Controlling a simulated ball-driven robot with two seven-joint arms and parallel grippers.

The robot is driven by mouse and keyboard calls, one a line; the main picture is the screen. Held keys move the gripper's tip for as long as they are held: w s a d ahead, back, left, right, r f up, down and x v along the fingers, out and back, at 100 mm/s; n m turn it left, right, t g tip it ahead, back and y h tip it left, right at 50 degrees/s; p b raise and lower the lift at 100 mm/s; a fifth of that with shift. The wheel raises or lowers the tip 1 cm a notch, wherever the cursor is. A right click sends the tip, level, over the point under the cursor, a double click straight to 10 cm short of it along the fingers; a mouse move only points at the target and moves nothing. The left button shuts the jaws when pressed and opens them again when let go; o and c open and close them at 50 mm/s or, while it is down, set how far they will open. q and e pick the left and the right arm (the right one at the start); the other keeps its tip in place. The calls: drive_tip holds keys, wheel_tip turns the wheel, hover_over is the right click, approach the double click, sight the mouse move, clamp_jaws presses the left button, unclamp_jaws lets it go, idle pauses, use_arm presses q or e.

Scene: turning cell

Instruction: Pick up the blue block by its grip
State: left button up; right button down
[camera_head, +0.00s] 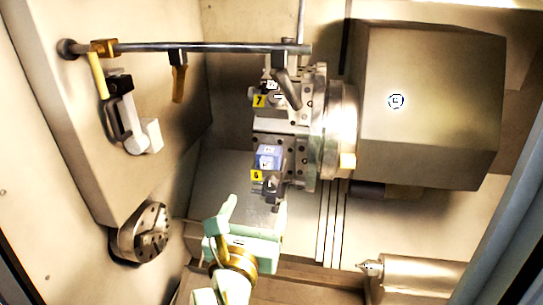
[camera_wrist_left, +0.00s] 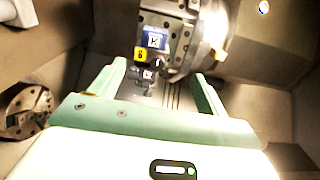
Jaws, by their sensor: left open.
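The blue block (camera_head: 268,155) sits on the front face of the tool turret (camera_head: 307,135), just above a yellow tag marked 6 (camera_head: 257,175). It also shows in the left wrist view (camera_wrist_left: 156,37), beyond the fingers and near the top. A small dark fitting (camera_head: 272,190) hangs below the block; I cannot tell whether it is part of the block's grip. My left gripper (camera_head: 255,206), pale green, is open and empty. It is below the block in the head view, apart from it. In the left wrist view its two fingers (camera_wrist_left: 160,82) frame the dark fitting. My right gripper is not in view.
A large box-shaped housing (camera_head: 430,105) stands right of the turret. A round chuck (camera_head: 145,232) is at the lower left, and a pointed tailstock (camera_head: 415,275) at the lower right. A dark bar (camera_head: 215,47) crosses the upper left. A yellow tag marked 7 (camera_head: 259,101) is higher on the turret.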

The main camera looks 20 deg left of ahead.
use_arm(q)
drive_tip(key=b, duration=0.9)
approach(266, 164)
drive_tip(key=w+f, duration=0.1)
drive_tip(key=x, duration=0.1)
drive_tip(key=p+x, duration=0.1)
drive_tip(key=x, duration=0.3)
drive_tip(key=shift+d+r+p, duration=0.2)
drive_tip(key=shift+r+p, duration=0.15)
drive_tip(key=shift+p, duration=0.05)
drive_tip(key=shift+w+a, duration=0.1)
drive_tip(key=shift+w, duration=0.2)
drive_tip(key=p+x, duration=0.1)
drive_tip(key=x, duration=0.1)
drive_tip(key=p+x, duration=0.1)
drive_tip(key=x, duration=0.1)
drive_tip(key=shift+w+a+r, duration=0.15)
drive_tip(key=shift+w+a, duration=0.05)
drive_tip(key=shift+a, duration=0.2)
drive_tip(key=shift+w, duration=0.2)
drive_tip(key=shift+s, duration=0.1)
drive_tip(key=c, duration=1.2)
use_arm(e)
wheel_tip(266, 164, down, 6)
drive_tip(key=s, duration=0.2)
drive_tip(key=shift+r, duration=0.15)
